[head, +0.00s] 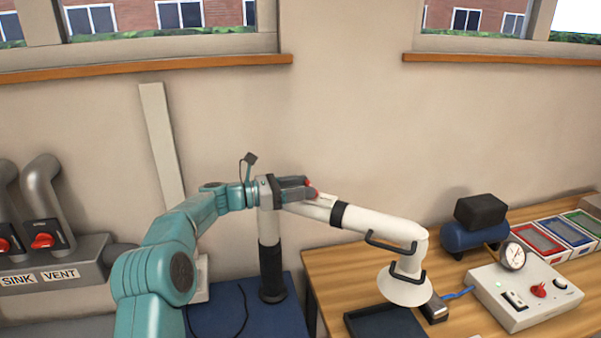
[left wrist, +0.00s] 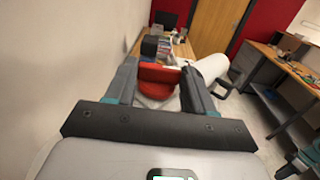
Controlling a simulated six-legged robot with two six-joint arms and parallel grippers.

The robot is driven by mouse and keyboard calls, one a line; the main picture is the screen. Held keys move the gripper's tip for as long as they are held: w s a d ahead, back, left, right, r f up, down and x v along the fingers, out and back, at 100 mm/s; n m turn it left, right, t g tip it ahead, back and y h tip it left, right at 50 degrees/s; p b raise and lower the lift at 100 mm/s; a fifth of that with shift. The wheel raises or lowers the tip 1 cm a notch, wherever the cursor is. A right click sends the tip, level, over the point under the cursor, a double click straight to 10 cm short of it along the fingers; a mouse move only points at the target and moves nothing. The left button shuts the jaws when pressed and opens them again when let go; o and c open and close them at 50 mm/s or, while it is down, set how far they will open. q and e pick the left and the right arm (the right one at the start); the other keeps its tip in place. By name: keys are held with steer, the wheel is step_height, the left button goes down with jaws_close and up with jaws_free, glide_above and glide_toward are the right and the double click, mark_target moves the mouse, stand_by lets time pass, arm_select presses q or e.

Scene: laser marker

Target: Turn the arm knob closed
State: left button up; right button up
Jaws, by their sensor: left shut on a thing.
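My left gripper (head: 308,188) reaches across to the top of the white extraction arm (head: 385,227), at the joint above its upright post. The red arm knob (left wrist: 158,80) sits between my left fingers in the left wrist view, and the fingers are shut on it. In the head view only small red parts of the knob (head: 313,193) show beside the fingers. The extraction arm slopes down right to a white hood (head: 405,288) over the bench.
The wooden bench (head: 345,268) carries a dark tray (head: 385,325), a control box (head: 525,295) with a gauge, a blue compressor (head: 474,236) and several coloured trays. At left, a grey duct unit (head: 60,278) labelled SINK and VENT has red handles. The wall stands close behind my arm.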

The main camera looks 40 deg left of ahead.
arm_select(q)
steer(key=shift+w+a+m+g+h+p, duration=0.1)
steer(key=shift+m+g+h+p, duration=0.45)
steer(key=shift+h, duration=0.25)
steer(key=o, duration=1)
steer(key=shift+o, duration=0.2)
steer(key=shift+s+a, duration=0.25)
steer(key=b+v, duration=0.2)
steer(key=v, duration=1.3)
steer(key=shift+s+a+r+b, duration=0.15)
steer(key=shift+s+a+b, duration=0.05)
steer(key=shift+b, duration=0.1)
